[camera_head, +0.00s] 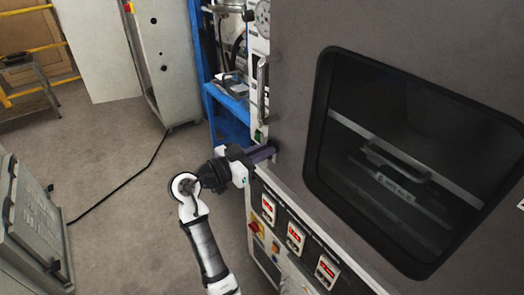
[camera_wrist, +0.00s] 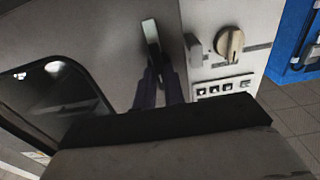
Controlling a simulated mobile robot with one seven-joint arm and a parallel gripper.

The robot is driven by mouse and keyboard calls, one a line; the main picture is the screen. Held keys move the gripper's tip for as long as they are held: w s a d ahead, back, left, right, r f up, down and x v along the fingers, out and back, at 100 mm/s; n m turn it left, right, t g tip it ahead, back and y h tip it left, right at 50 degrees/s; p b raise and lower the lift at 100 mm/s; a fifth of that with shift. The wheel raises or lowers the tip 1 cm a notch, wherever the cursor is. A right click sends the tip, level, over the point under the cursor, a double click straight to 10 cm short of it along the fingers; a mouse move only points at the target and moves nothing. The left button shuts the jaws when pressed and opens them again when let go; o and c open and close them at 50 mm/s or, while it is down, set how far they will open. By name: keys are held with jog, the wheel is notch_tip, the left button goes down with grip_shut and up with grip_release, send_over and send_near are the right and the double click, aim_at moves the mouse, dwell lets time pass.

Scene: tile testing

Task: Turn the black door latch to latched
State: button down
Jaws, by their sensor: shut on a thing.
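The door latch (camera_wrist: 150,31) shows in the wrist view as a narrow upright lever, with a pale, shiny face and a darker lower part, on the grey oven door. My gripper (camera_wrist: 159,72) is shut on its lower end, with one dark finger on each side. In the head view my gripper (camera_head: 268,153) reaches the left edge of the grey door (camera_head: 297,60), left of its window. There the fingers and my wrist hide most of the latch. The door looks closed against the cabinet. I cannot tell the latch's exact angle from the head view.
A panel with red displays (camera_head: 295,236) and knobs lies below the door. A beige knob (camera_wrist: 230,42) sits close beside the latch. A blue frame (camera_head: 228,105) stands behind, and a grey case (camera_head: 28,225) at left. Open floor (camera_head: 120,160) lies left of my arm.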

jog(key=shift+f+b, duration=0.15)
jog(key=shift+b, duration=0.4)
jog(key=m+b, duration=0.6)
jog(key=b, duration=0.3)
jog(key=m+b, duration=0.6)
jog(key=b, duration=0.3)
jog(key=m+b, duration=0.5)
jog(key=b, duration=0.4)
jog(key=shift+s+d+f+m, duration=0.2)
jog(key=shift+s+f+m, duration=0.05)
jog(key=shift+m, duration=0.15)
jog(key=shift+r, duration=0.1)
jog(key=c, duration=1.5)
grip_release()
